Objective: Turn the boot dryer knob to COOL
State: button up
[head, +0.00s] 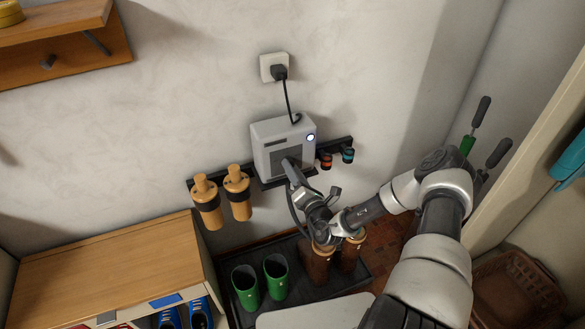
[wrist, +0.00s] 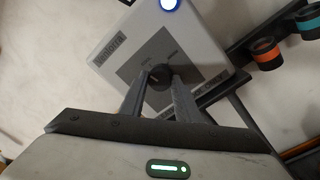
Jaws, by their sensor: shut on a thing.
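The boot dryer (head: 272,132) is a pale grey box on a dark wall rail, with a grey front panel and a lit round light at its upper right. It also shows tilted in the wrist view (wrist: 205,32). My gripper (wrist: 161,88) is shut on the knob, one finger on each side. In the head view my gripper (head: 290,164) reaches the dryer's front and hides the knob. I cannot tell which label the knob points to.
Wooden boot forms (head: 237,192) hang left on the rail, and orange and teal banded pieces (head: 347,155) right. Green boots (head: 275,277) and brown boots (head: 316,265) stand on a dark tray below. A wooden shoe cabinet (head: 110,268) stands at lower left. A cord runs to the outlet (head: 273,66).

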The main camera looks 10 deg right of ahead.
jog(key=shift+f+m+p, duration=0.1)
jog(key=shift+m+p, duration=0.2)
jog(key=shift+m, duration=1)
jog(key=o, duration=1)
jog(key=shift+o, duration=0.2)
jog(key=p+v, duration=0.2)
jog(key=v, duration=1.5)
jog(key=shift+s+p, duration=0.3)
jog(key=shift+a, duration=0.15)
